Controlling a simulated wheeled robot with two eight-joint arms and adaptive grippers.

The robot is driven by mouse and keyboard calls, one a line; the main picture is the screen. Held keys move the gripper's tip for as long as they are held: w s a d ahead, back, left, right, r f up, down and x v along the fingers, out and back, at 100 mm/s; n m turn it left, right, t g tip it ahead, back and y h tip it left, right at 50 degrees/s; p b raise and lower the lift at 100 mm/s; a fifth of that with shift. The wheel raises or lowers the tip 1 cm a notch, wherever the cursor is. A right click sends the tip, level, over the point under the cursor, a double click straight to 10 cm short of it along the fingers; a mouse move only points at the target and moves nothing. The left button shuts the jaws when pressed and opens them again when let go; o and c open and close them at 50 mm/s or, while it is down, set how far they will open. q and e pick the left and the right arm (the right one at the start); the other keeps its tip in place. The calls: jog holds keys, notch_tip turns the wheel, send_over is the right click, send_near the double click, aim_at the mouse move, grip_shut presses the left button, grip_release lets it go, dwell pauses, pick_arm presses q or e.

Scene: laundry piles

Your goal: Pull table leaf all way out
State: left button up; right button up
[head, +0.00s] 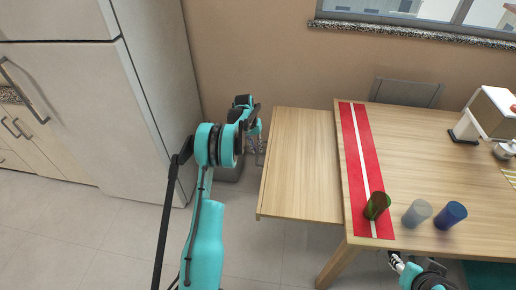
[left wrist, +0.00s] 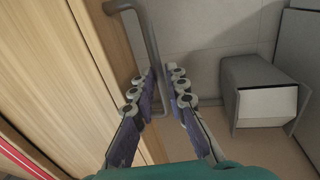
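The table leaf (head: 302,165) is a light wood panel sticking out from the left side of the wooden table (head: 440,185). In the left wrist view the leaf (left wrist: 55,60) fills the left side, with a grey bar handle (left wrist: 144,30) on its edge. My left gripper (head: 260,148) is at the leaf's left edge. In the left wrist view its two fingers (left wrist: 161,72) stand apart, one on each side of the handle bar, with small gaps showing. My right gripper (head: 396,262) is partly seen below the table's front edge; its finger opening is unclear.
A red runner with a white stripe (head: 360,150), a green cup (head: 376,205), a grey cup (head: 417,213) and a blue cup (head: 450,215) are on the table. A grey bin (left wrist: 262,90) stands by the wall. A fridge (head: 90,100) is at left.

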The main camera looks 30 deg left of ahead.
pick_arm(q)
jog(key=shift+o, duration=1.3)
jog(key=shift+s+a, duration=0.15)
jog(key=shift+a, duration=0.15)
jog(key=shift+d, duration=0.1)
notch_tip(320, 180, up, 12)
jog(key=a, duration=0.2)
jog(key=shift+s+a+f, duration=0.15)
jog(key=shift+s, duration=0.25)
